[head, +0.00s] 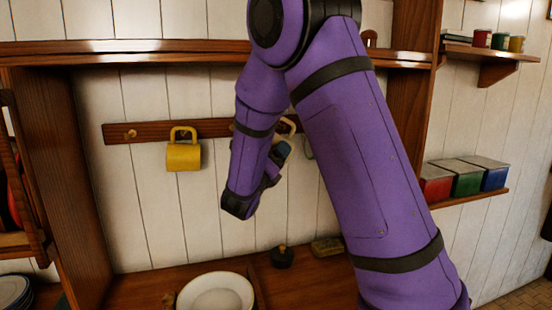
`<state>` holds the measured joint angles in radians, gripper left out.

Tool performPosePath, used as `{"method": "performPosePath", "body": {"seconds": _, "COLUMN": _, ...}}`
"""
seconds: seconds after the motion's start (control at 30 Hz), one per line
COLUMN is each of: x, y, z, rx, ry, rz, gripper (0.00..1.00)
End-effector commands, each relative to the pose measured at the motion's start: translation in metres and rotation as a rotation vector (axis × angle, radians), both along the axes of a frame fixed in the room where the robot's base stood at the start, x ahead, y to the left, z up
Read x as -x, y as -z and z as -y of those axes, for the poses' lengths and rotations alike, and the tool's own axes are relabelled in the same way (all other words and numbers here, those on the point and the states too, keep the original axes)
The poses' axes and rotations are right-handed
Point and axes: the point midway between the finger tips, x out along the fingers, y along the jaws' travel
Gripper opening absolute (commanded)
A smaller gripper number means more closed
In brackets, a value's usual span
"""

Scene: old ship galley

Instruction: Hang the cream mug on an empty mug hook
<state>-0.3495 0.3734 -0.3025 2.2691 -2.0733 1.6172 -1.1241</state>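A dark wooden rail (150,131) with brass hooks is fixed to the white plank wall. The hook (130,134) near its left end is empty. A yellow mug (184,157) hangs on the rail to the right of that hook. Beside my purple wrist, a cream curved piece (290,123) shows in front of the rail; it may be the cream mug's handle, but most of it is hidden. My gripper is behind my arm links, close to the rail; its fingers cannot be made out, nor whether they hold anything.
A white bowl (216,293), a dark round-knobbed object (282,257) and a small yellowish block (327,247) are on the wooden counter (305,282). A shelf (150,52) runs above the rail. Coloured tins (467,180) stand on a right-hand shelf.

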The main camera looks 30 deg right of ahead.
Motion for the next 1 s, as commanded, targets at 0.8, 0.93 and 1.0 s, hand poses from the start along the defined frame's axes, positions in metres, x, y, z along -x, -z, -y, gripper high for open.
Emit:
{"method": "performPosePath", "body": {"seconds": 0.8, "x": -0.040, "y": 0.000, "z": 0.012, "rx": 0.000, "ry": 0.001, "rz": 0.000, "gripper": 0.52}}
{"method": "performPosePath", "body": {"seconds": 0.93, "x": -0.045, "y": 0.002, "z": 0.013, "rx": 0.000, "ry": 0.000, "rz": -0.002, "gripper": 0.53}}
{"method": "performPosePath", "body": {"seconds": 1.0, "x": -0.046, "y": 0.005, "z": 0.013, "rx": 0.000, "ry": 0.000, "rz": -0.002, "gripper": 0.48}}
